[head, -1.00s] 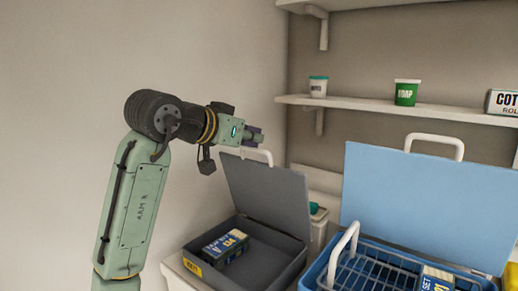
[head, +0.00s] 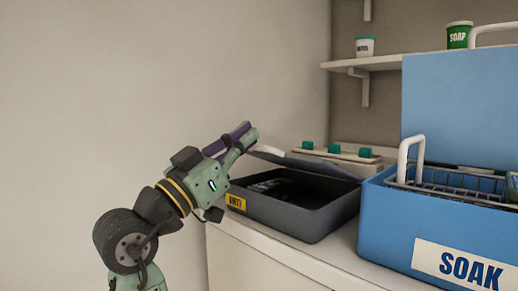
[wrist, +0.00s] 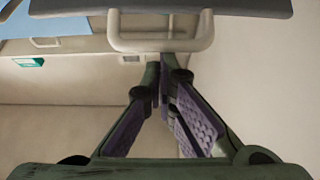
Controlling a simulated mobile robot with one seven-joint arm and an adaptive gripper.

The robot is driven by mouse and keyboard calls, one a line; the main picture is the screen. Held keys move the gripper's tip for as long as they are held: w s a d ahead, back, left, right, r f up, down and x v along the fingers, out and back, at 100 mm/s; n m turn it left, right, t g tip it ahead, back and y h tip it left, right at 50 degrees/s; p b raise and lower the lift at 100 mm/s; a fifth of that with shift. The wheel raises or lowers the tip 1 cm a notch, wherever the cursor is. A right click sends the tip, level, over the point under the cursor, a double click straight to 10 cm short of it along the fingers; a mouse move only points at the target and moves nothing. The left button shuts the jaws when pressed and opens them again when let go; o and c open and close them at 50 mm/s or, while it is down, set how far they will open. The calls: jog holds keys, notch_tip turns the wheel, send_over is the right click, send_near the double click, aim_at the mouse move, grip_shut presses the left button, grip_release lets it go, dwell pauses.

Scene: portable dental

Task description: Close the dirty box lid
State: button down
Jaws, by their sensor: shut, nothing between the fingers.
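The dirty box (head: 290,218) is a dark grey tray with a yellow label on the counter, left of the blue box. Its grey lid (head: 318,164) is tilted low over the box, with an open gap at the front. The lid's pale handle (head: 266,152) points toward my gripper (head: 250,131). My gripper is shut and empty, at the handle's outer end. In the wrist view the handle (wrist: 160,44) crosses just beyond my fingertips (wrist: 163,62), below the lid edge (wrist: 160,8). I cannot tell whether they touch. Dark contents in the box are partly hidden.
The blue SOAK box (head: 395,228) stands close to the right, with a wire basket (head: 455,190) and its lid (head: 460,95) raised. A pale case with green latches (head: 340,152) is behind the dirty box. The shelf (head: 370,63) is above. The left wall side is clear.

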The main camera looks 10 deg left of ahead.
notch_tip(320, 180, down, 10)
jog(key=s+a+t+h+b, duration=0.1)
jog(key=t+b, duration=0.1)
jog(key=b, duration=0.7)
jog(key=shift+s+a+t+h, duration=0.15)
jog(key=shift+s+t+h, duration=0.15)
jog(key=shift+s+h, duration=0.1)
jog(key=shift+w+f, duration=0.1)
jog(key=shift+f, duration=0.1)
jog(key=shift+r, duration=0.1)
